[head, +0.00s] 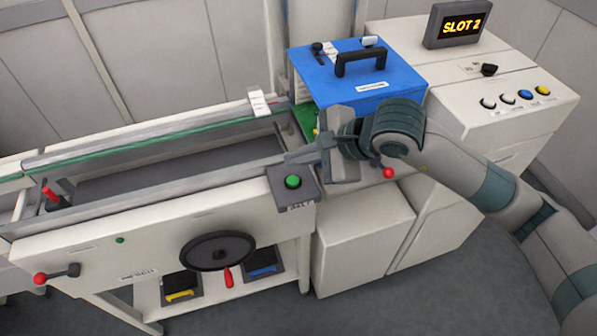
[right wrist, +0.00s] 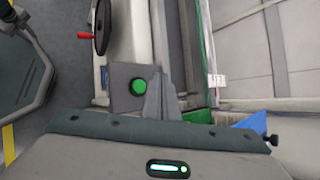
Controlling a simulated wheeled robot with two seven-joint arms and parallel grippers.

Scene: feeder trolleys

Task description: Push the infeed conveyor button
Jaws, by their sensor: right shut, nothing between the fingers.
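The infeed conveyor button is a round green button (head: 292,182) on a small dark grey box at the right end of the conveyor's front rail. The right wrist view also shows the green button (right wrist: 139,86), just left of the fingers. My right gripper (head: 292,157) is shut and empty. In the head view its fingertips lie just above and behind the button; a gap shows between them in the picture. In the right wrist view the fingers (right wrist: 162,92) overlap the box's right edge. I cannot tell their height over it. My left gripper is not in view.
A blue cover (head: 357,85) with a black handle stands behind my right gripper. A black handwheel (head: 217,251) and red-knobbed lever (head: 41,279) project from the conveyor front.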

